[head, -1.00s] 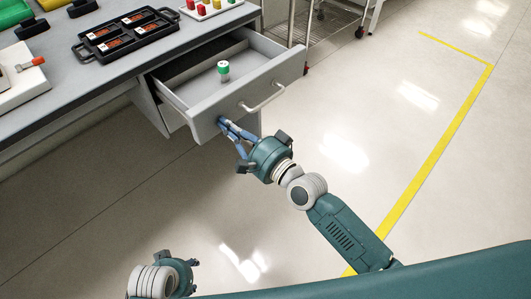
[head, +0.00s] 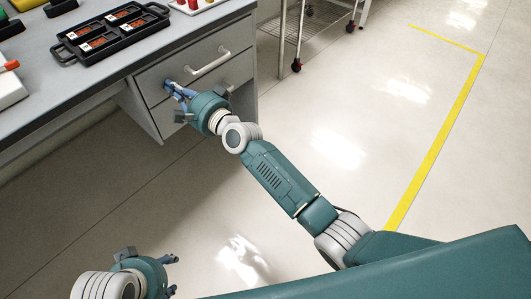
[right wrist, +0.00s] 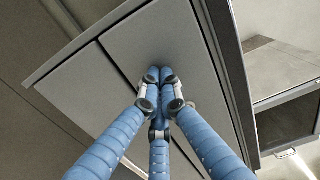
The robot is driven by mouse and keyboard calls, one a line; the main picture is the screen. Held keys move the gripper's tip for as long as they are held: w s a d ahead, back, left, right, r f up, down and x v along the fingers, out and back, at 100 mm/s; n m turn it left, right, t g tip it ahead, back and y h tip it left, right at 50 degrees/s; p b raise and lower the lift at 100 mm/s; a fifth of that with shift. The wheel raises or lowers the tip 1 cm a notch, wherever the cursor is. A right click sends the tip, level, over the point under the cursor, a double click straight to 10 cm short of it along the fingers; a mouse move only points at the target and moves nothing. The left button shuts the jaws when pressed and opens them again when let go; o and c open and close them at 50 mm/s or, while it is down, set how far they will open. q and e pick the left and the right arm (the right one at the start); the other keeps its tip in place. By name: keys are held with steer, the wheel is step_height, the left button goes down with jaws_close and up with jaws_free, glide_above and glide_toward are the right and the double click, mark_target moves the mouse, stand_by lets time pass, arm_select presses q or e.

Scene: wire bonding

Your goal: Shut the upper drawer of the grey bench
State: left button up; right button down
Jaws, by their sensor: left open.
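The upper drawer (head: 238,68) of the grey bench (head: 146,118) sits in the bench with its front about level with the bench face. Its bar handle (head: 208,62) is on the front. My right gripper (head: 168,86) has its blue fingertips at the drawer front, left of and below the handle. In the right wrist view its fingers (right wrist: 160,76) come together with nothing between them, against or very near a grey panel (right wrist: 150,42). My left gripper (head: 172,274) is open and empty over the floor at lower left, away from the bench.
On the bench top are a black tray (head: 82,54) with several small parts and a white tray (head: 190,8) with coloured pieces. A wheeled wire cart (head: 316,20) stands right of the bench. The floor, with its yellow line (head: 440,140), is clear.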

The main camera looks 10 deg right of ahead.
steer(key=shift+w+r, duration=0.25)
